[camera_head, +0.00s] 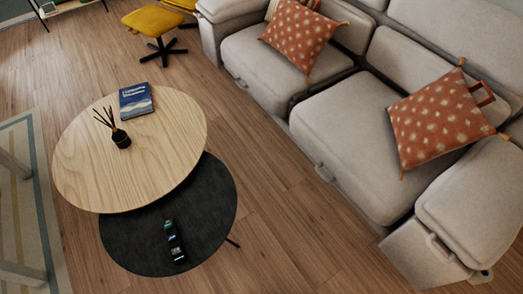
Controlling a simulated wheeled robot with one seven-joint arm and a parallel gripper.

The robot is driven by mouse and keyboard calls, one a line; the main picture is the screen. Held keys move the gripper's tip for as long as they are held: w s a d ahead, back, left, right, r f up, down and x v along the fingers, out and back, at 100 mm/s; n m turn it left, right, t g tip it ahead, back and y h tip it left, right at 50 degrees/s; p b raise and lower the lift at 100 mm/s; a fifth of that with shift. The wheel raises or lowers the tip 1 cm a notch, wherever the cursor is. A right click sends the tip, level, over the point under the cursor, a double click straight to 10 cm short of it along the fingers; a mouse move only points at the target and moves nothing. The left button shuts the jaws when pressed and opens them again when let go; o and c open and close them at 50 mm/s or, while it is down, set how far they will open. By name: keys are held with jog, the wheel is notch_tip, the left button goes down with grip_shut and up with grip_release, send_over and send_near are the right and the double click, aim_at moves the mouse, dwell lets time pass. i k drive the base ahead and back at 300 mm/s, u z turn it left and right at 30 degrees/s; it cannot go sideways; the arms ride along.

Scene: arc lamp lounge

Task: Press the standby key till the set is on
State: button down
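A small dark remote-like object (174,241) lies on the low round black table (215,200). It has a few lit or coloured spots, but its keys are too small to tell apart, so I cannot pick out a standby key. No television or other set shows in this view. My gripper is not in view, and nothing is seen touching the dark object.
A round wooden table (165,165) partly overhangs the black one and bears a blue book (136,100) and a black reed diffuser (121,138). A beige sofa (350,130) with orange cushions (440,120) stands right. A yellow stool (153,20) is behind. Wooden floor (275,220) lies clear between.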

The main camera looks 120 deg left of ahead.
aim_at(178, 251)
jog(key=u, duration=5.1)
jog(key=i, duration=0.55)
jog(key=u, duration=0.05)
